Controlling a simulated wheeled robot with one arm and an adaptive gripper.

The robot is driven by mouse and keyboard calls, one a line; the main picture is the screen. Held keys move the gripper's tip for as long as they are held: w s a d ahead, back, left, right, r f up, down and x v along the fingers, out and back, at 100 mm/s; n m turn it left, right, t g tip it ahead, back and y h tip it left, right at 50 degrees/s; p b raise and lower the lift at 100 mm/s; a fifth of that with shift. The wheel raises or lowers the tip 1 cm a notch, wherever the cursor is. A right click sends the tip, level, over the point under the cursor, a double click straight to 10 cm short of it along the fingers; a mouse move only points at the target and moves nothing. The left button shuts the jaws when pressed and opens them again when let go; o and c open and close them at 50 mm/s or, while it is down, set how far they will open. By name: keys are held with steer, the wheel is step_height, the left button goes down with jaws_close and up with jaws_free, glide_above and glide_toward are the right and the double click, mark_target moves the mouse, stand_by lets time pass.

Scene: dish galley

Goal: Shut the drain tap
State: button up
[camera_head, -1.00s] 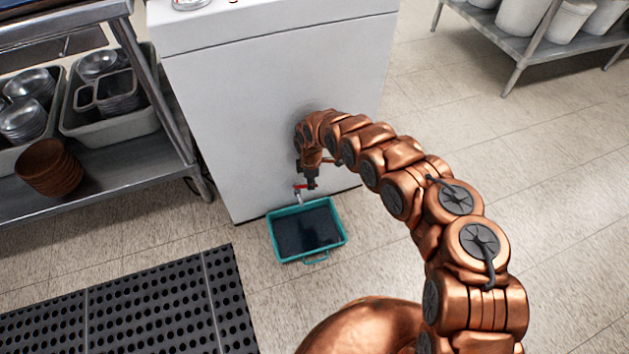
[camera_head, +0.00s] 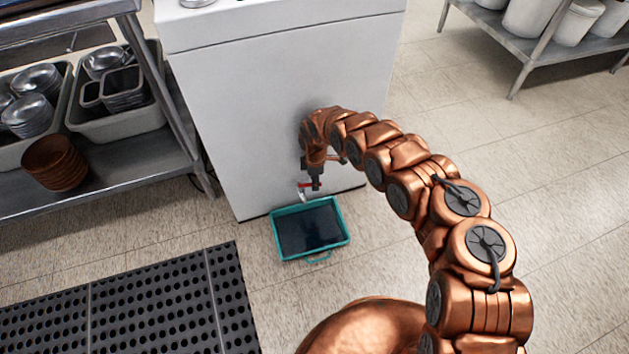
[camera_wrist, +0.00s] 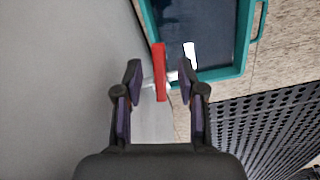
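The drain tap sticks out low on the front of the white machine (camera_head: 270,90). Its red lever (camera_wrist: 159,72) shows clearly in the wrist view, and its pale spout (camera_wrist: 190,55) points over the teal tray. In the head view the red lever (camera_head: 304,185) is small, beside my gripper (camera_head: 314,183). In the wrist view my gripper (camera_wrist: 165,78) is open, with the tap's lever and body between and just beyond its fingertips. I see no finger closed on the lever. The teal tray (camera_head: 341,215) below holds dark liquid.
A black perforated mat (camera_head: 150,305) lies on the floor at the lower left. A metal rack (camera_head: 125,180) with bowls and pans stands left of the machine. Another shelf (camera_head: 530,50) with white containers stands at the upper right. The floor on the right is clear.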

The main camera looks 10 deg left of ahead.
step_height(320, 180, up, 11)
steer(key=shift+r, duration=0.15)
stand_by(0.4)
